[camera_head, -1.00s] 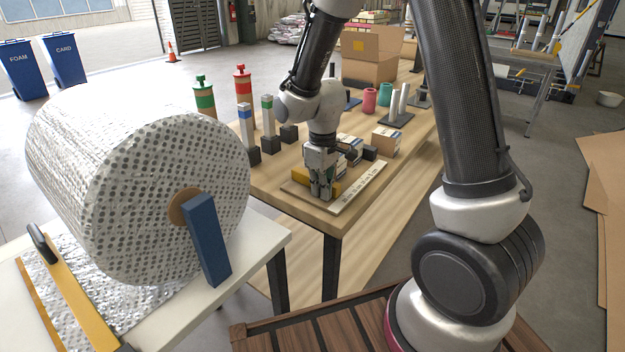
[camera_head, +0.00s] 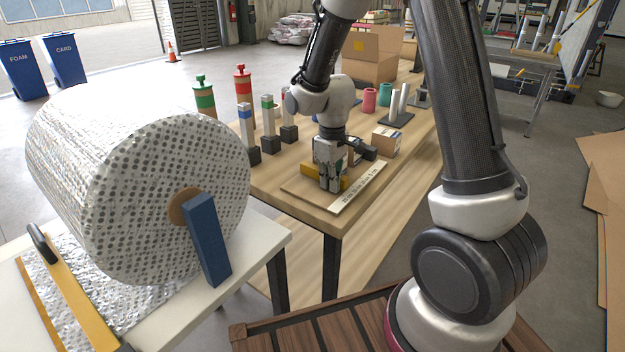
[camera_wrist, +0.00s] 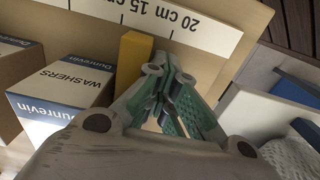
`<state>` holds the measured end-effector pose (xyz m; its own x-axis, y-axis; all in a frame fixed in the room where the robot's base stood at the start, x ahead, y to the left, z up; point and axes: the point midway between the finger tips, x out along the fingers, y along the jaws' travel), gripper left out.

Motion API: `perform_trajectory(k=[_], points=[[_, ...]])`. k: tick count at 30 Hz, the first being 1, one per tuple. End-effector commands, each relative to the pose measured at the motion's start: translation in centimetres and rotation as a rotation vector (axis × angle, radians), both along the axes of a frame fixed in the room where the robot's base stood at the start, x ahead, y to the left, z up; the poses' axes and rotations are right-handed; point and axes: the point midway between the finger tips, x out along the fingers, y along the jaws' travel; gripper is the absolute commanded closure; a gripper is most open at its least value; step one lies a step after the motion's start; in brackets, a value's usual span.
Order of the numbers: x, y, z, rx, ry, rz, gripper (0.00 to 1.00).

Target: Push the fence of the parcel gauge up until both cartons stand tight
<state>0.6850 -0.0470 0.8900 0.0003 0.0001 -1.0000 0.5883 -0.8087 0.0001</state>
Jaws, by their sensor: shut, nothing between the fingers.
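The yellow fence (camera_wrist: 134,58) of the parcel gauge stands across the scaled board (camera_wrist: 205,28) near the 15 cm mark. In the head view the fence (camera_head: 343,183) is partly behind my gripper (camera_head: 330,187). In the wrist view my gripper (camera_wrist: 168,75) is shut and empty, close against the fence's right side. A white and blue carton marked WASHERS (camera_wrist: 62,88) stands on the fence's other side, very near it. A second carton (camera_wrist: 18,58) stands beyond it at the left edge. I cannot tell whether small gaps remain between them. My gripper mostly hides the cartons in the head view.
The gauge lies at the near corner of a wooden table. Posts on dark bases (camera_head: 246,130) stand to its left. A separate small carton (camera_head: 386,142) and a white-post stand (camera_head: 400,108) are behind right. A large foil roll (camera_head: 130,190) fills the left foreground.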

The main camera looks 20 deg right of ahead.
Motion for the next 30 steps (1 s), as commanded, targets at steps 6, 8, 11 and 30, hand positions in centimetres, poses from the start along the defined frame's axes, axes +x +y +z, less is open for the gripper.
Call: perform_trajectory(k=[6,8,11,30], points=[[0.5,-0.7,0.0,-0.001,0.001,-0.002,1.0],[0.7,-0.9,0.0,0.0,0.0,-0.002,1.0],[0.9,-1.3,0.0,0.0,0.0,-0.001,1.0],[2.3,-3.1,0.0,0.0,0.0,-0.001,1.0]])
